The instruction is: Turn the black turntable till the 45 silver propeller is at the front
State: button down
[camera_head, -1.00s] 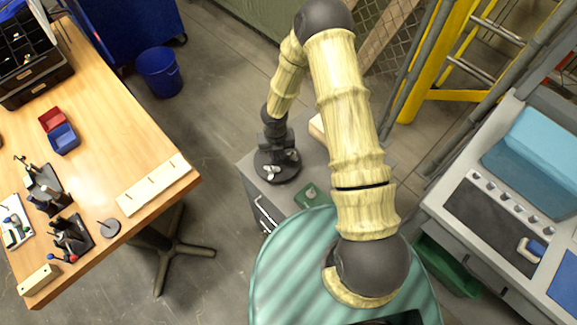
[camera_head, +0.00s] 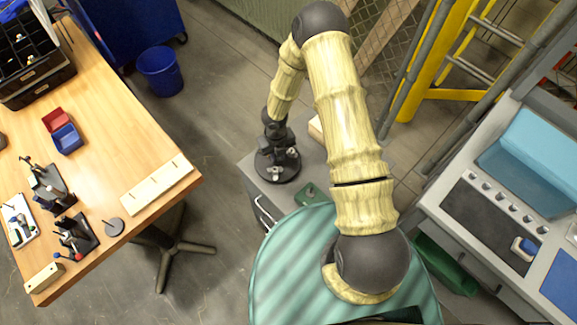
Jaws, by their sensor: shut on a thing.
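The black turntable (camera_head: 283,174) is a round dark disc on the grey cabinet, in the middle of the head view. Small silver propellers (camera_head: 277,175) sit on it; one shows near its front edge and another near its right side. They are too small for me to read any number, so I cannot tell which is the 45 one. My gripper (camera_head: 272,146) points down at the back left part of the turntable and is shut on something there. The arm's wrist hides the held part and the back of the disc.
A wooden workbench (camera_head: 115,130) stands left, with a pale wooden rack (camera_head: 157,184). A sink unit (camera_head: 490,225) stands right. Floor is open between bench and cabinet.

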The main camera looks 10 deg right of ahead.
jog(key=shift+w+r+n+p, duration=0.1)
jog(key=shift+n+p, duration=2.5)
jog(key=shift+n, duration=0.1)
jog(key=shift+n+p, duration=2.2)
jog(key=shift+n, duration=0.2)
dwell(0.3)
jog(key=c, duration=1.4)
grip_release()
jog(key=shift+o, duration=0.2)
jog(key=shift+d+r, duration=0.1)
jog(key=shift+r, duration=0.05)
jog(key=shift+a+r+p, duration=0.2)
jog(key=shift+r+p, duration=1.25)
jog(key=shift+d+r+p, duration=0.1)
jog(key=shift+r+p, duration=2.45)
jog(key=shift+r, duration=0.25)
